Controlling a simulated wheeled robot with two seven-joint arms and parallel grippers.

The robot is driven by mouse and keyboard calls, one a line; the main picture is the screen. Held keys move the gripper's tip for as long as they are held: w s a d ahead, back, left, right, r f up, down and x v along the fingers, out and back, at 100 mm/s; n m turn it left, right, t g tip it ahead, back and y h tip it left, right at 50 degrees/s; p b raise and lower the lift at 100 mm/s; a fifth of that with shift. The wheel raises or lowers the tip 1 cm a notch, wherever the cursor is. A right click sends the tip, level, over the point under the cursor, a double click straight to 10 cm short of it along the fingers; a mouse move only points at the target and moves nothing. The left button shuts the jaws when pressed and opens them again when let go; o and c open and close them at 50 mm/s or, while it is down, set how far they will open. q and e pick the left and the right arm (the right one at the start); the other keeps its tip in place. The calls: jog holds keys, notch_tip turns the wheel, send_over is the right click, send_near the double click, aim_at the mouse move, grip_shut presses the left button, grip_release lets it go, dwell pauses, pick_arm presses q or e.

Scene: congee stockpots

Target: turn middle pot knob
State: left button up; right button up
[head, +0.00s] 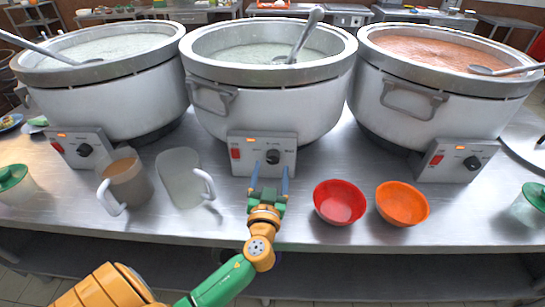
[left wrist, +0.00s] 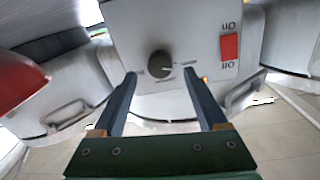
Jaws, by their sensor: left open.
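The middle pot (head: 262,110) is a large white stockpot with a steel rim, pale green congee and a ladle in it. Its control box (head: 248,153) faces me, with a red switch (head: 236,154) and a round dark knob (head: 273,156). My left gripper (head: 268,180) is open and empty, in front of and just below this knob. In the left wrist view the knob (left wrist: 160,64) shows beyond and between the two blue fingers (left wrist: 160,85), apart from both. The red switch (left wrist: 230,47) is beside it. My right gripper is not in view.
Left and right pots (head: 105,85) (head: 440,85) flank it, with their own control boxes. A brown mug (head: 128,182) and a clear pitcher (head: 180,180) stand left of my gripper. Red (head: 340,203) and orange (head: 402,204) bowls stand right. The counter front (head: 300,228) is bare.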

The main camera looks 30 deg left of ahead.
aim_at(272, 161)
pick_arm(q)
jog(key=shift+x, duration=1.2)
jog(key=shift+w+a+f, duration=0.1)
jog(key=shift+w+a, duration=0.1)
jog(key=shift+w, duration=0.15)
jog(key=shift+s+d, duration=0.1)
jog(key=shift+s, duration=0.05)
grip_shut()
